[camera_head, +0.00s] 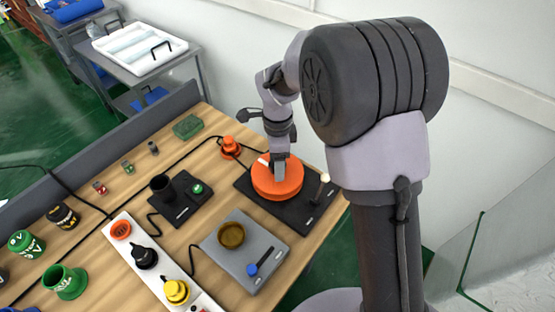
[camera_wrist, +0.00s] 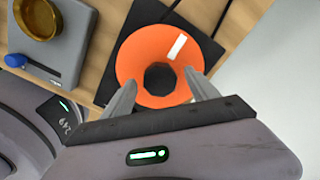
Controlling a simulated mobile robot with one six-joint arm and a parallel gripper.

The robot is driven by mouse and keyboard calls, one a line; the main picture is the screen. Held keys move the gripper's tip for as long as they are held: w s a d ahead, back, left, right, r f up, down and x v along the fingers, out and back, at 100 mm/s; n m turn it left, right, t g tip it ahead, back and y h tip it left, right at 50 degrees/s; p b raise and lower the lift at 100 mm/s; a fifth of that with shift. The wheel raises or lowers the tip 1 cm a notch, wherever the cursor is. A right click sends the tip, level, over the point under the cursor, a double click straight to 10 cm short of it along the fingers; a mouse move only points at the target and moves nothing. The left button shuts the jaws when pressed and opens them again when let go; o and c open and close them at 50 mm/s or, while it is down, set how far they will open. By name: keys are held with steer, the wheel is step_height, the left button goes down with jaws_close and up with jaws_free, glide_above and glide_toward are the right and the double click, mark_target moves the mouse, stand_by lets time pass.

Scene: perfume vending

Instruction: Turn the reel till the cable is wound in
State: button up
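The orange reel (camera_head: 277,182) sits on a dark square base (camera_head: 312,212) near the table's right edge. In the wrist view the reel (camera_wrist: 137,62) is a flat orange disc with a black hub (camera_wrist: 159,78) and a white mark (camera_wrist: 177,47). My gripper (camera_head: 279,172) is over the reel. A black cable (camera_head: 178,161) runs across the table towards an orange piece (camera_head: 230,147) beside the reel.
A white-tipped lever (camera_head: 322,182) stands on the dark base. A grey pad (camera_head: 262,243) with a gold bowl (camera_head: 231,235) is in front. A black pad (camera_head: 181,210) with a cup and a white strip (camera_head: 121,248) lie left. A wall is behind.

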step_height(320, 180, up, 17)
steer(key=p, duration=0.5)
steer(key=shift+r+p, duration=0.2)
steer(key=shift+p, duration=0.15)
steer(key=s+d+r+n+t+y+b, duration=0.1)
steer(key=s+d+r+n+t+b, duration=0.2)
steer(key=s, duration=0.5)
steer(key=s+d+r+n+t+y+b, duration=0.1)
steer(key=s+d+n+b, duration=0.2)
steer(key=s+d+n, duration=0.45)
steer(key=s+f+n+t+b, duration=0.1)
steer(key=s+f+n, duration=0.1)
steer(key=s, duration=0.5)
steer(key=shift+s+a+f+t, duration=0.2)
steer(key=shift+s+f+t, duration=0.2)
steer(key=shift+f, duration=0.3)
